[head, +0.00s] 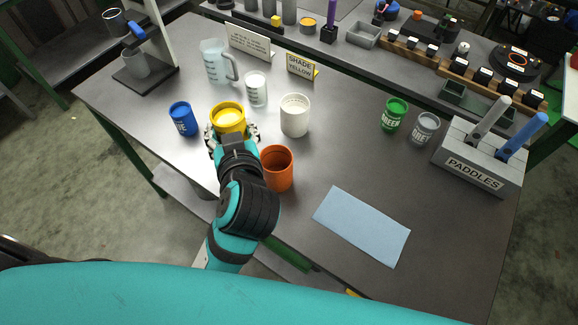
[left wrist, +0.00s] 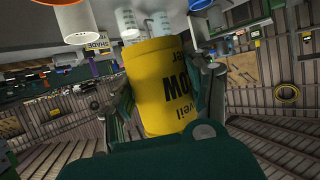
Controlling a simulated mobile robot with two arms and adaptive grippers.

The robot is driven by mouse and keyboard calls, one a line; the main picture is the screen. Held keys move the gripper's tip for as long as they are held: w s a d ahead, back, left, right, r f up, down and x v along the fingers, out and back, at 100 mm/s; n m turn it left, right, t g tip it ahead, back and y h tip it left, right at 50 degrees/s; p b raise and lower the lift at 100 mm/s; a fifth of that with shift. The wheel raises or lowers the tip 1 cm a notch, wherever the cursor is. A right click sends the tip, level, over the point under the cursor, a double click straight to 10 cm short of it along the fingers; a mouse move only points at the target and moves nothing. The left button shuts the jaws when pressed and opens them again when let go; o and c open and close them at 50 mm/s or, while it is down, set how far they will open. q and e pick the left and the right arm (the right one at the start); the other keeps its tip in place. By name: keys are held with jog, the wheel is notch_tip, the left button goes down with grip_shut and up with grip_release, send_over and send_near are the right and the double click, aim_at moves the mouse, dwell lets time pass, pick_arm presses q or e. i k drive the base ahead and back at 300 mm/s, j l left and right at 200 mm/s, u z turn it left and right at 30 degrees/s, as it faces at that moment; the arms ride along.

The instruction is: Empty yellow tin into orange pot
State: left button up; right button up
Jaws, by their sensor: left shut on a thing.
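The yellow tin (head: 228,116) is in my left gripper (head: 233,132), whose fingers are shut on its two sides. In the head view its open top shows yellow inside. In the left wrist view the tin (left wrist: 165,88) fills the middle between the fingers, with black lettering on its side. The orange pot (head: 277,169) stands open on the table, to the right of and nearer than the tin. It looks empty from what shows of its inside. I cannot tell how high the tin is held. My right gripper is not in view.
A white pot (head: 294,116) stands just right of the tin, and a blue tin (head: 181,119) to its left. A glass beaker (head: 256,89) and a jug (head: 217,62) stand behind. A blue cloth (head: 362,225) lies at the front right.

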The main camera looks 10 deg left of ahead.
aim_at(276, 160)
jog(key=k+l, duration=0.1)
jog(key=l, duration=0.25)
jog(key=k+l+u, duration=0.15)
jog(key=l, duration=0.2)
jog(key=k+l, duration=0.1)
jog(key=l, duration=0.25)
jog(key=k+l+u, duration=0.15)
jog(key=l, duration=0.15)
